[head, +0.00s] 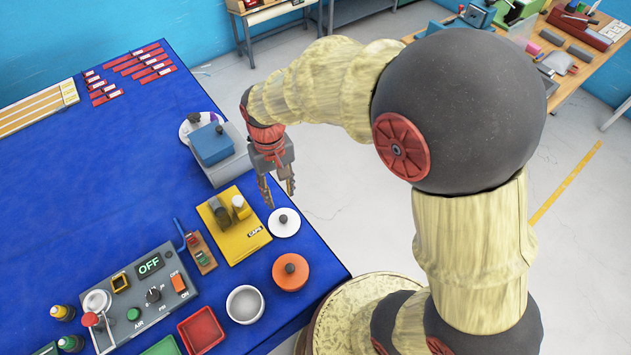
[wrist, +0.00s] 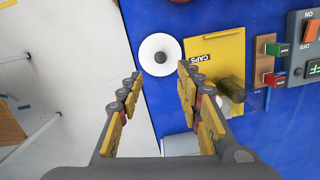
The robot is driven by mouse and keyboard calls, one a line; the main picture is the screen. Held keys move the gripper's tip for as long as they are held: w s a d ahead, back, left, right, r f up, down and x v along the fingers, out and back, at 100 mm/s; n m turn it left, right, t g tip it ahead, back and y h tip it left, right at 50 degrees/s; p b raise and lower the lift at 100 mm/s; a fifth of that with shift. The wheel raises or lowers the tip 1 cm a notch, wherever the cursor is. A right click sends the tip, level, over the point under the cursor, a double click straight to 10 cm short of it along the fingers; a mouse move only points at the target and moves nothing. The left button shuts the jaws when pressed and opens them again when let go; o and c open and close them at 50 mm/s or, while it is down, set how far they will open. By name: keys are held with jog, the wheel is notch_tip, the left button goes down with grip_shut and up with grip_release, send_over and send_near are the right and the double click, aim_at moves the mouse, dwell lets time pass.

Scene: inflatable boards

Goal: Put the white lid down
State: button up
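The white lid (head: 284,222), a round disc with a dark knob, lies flat on the blue table near its right edge, beside the yellow caps board. It also shows in the wrist view (wrist: 148,62), just beyond my fingertips. My gripper (head: 280,199) is above the table close to the lid, pointing down. In the wrist view my gripper (wrist: 160,70) has its fingers spread apart with nothing between them. The lid looks clear of both fingers.
An orange lid (head: 287,283) and an open white pot (head: 245,304) stand nearer the front. A grey box with a blue top (head: 212,146) stands behind. The table edge drops off to the floor at the right.

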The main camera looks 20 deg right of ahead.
jog(key=s+d+r+t, duration=0.2)
jog(key=s+d+r, duration=0.2)
jog(key=r, duration=0.2)
jog(key=s+d+r+t, duration=0.2)
jog(key=s+d+r, duration=0.1)
jog(key=s+r, duration=0.2)
jog(key=s+d+r+m+t, duration=0.1)
jog(key=s+d+r, duration=0.3)
jog(key=r, duration=0.4)
jog(key=shift+s+d+r+t, duration=0.3)
jog(key=shift+t, duration=0.6)
